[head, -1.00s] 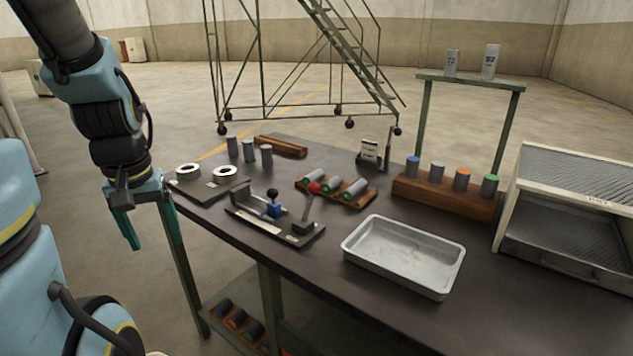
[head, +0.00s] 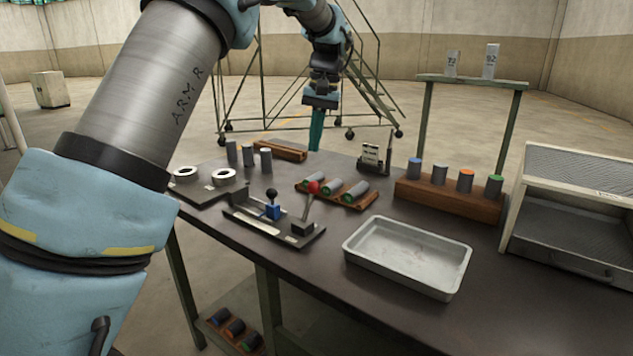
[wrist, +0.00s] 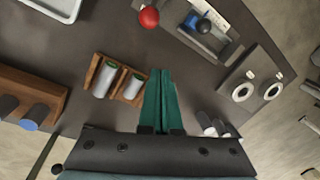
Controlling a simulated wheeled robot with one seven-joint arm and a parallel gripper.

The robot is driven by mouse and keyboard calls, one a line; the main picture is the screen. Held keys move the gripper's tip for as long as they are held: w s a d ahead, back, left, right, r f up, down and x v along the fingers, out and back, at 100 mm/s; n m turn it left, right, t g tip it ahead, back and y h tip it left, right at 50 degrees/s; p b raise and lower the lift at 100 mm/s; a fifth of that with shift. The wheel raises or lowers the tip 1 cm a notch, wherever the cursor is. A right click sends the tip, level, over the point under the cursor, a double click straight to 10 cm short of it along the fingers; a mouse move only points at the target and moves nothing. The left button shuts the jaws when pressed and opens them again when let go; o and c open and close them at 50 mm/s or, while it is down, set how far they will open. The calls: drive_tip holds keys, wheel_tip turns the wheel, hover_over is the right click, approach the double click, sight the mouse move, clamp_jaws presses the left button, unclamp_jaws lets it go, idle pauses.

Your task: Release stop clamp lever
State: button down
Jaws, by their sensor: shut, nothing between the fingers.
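A dark fixture (head: 262,229) on the table carries a lever with a red ball knob (head: 314,187) at its right end and a black knob (head: 271,193) over a small blue block (head: 273,212). I cannot tell which lever is the stop clamp lever. The wrist view also shows the red knob (wrist: 149,17) and the black knob (wrist: 205,26) near its top. My gripper (head: 315,147) points down above the far part of the table, beyond the fixture. Its green fingers (wrist: 161,73) are together and empty, apart from both knobs.
A wooden rack (head: 360,202) with grey cylinders lies close to the red knob. White rings sit on a plate (head: 199,193) at left. A metal tray (head: 383,281) stands at front right, with a wooden block (head: 430,201) of colour-topped cylinders behind it. Upright cylinders (head: 248,155) stand near the back.

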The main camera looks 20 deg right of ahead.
sight(309, 202)
drive_tip(key=shift+s+d+r, duration=0.15)
drive_tip(key=shift+s+d, duration=0.1)
drive_tip(key=shift+d, duration=0.35)
drive_tip(key=shift+s+d+r, duration=0.1)
drive_tip(key=shift+s+d, duration=0.1)
drive_tip(key=shift+d, duration=0.4)
drive_tip(key=shift+f, duration=0.15)
wheel_tip(309, 202, down, 10)
drive_tip(key=w+a+p, duration=0.1)
drive_tip(key=a+p, duration=0.1)
drive_tip(key=shift+s+a+r+p, duration=0.15)
drive_tip(key=shift+s+a+r, duration=0.15)
drive_tip(key=shift+s, duration=0.25)
drive_tip(key=shift+s+a+r+p, duration=0.15)
drive_tip(key=shift+s+r, duration=0.1)
drive_tip(key=shift+s, duration=0.3)
drive_tip(key=shift+s+a+r+p, duration=0.1)
drive_tip(key=shift+s+a+r, duration=0.2)
drive_tip(key=shift+s, duration=0.25)
